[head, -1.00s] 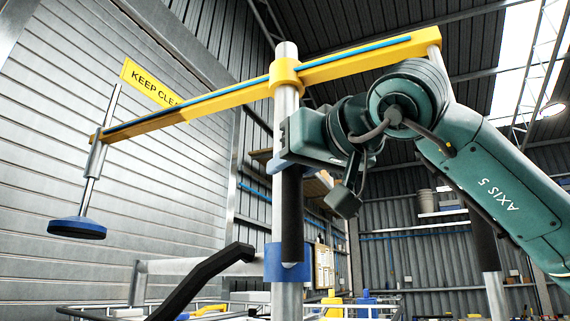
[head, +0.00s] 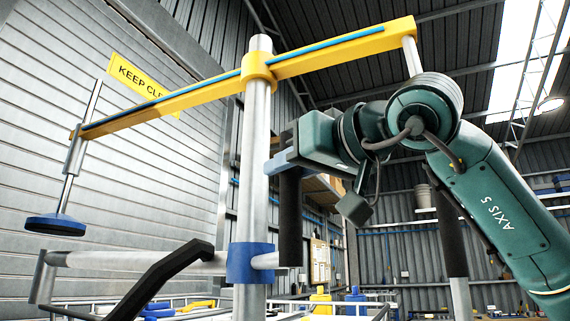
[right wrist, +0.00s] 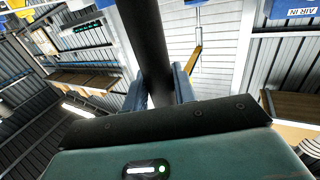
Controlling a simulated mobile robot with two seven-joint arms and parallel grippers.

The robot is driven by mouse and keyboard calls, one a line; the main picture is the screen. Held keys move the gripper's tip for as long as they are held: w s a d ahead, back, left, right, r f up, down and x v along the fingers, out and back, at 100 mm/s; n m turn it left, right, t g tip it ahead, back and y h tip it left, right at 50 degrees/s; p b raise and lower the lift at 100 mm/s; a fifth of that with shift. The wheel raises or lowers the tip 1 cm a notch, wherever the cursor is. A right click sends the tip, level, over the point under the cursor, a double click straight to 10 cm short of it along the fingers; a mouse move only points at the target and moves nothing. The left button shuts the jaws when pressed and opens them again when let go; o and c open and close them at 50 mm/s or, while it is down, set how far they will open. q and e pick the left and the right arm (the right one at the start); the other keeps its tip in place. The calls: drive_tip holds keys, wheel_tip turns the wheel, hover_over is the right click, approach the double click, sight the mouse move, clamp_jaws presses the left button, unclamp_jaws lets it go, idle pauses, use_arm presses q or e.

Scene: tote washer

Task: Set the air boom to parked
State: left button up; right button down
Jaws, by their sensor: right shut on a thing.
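The air boom (head: 205,95) is a yellow beam with a blue hose along it, set on a grey upright post (head: 252,190). It slants from high on the right to lower on the left. A grey rod with a blue disc (head: 56,224) hangs from its left end. Lower on the post is a blue collar (head: 248,263) with a grey horizontal bar. My right gripper (head: 285,162) is shut on a black upright grip (head: 290,220), just right of the post. The grip shows between the fingers (right wrist: 163,92) in the right wrist view. My left gripper is not in view.
A yellow KEEP CLEAR sign (head: 140,82) is behind the boom, by the ribbed shutter. A black bent bar (head: 150,285) crosses the lower left. Another black grip (head: 449,235) stands beyond my right arm. Rails and blue and yellow items fill the bottom background.

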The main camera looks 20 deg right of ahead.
drive_tip(key=shift+d+r, duration=0.15)
drive_tip(key=shift+d, duration=0.05)
drive_tip(key=c, duration=1.5)
unclamp_jaws()
drive_tip(key=shift+c, duration=0.2)
drive_tip(key=shift+o, duration=1.4)
drive_tip(key=shift+d, duration=0.15)
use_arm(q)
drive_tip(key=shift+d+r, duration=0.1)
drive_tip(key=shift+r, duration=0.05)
use_arm(e)
drive_tip(key=shift+o, duration=0.5)
use_arm(q)
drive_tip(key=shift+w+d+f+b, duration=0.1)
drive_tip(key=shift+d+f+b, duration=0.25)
drive_tip(key=shift+b, duration=0.8)
use_arm(e)
drive_tip(key=v, duration=1.3)
drive_tip(key=shift+s, duration=0.15)
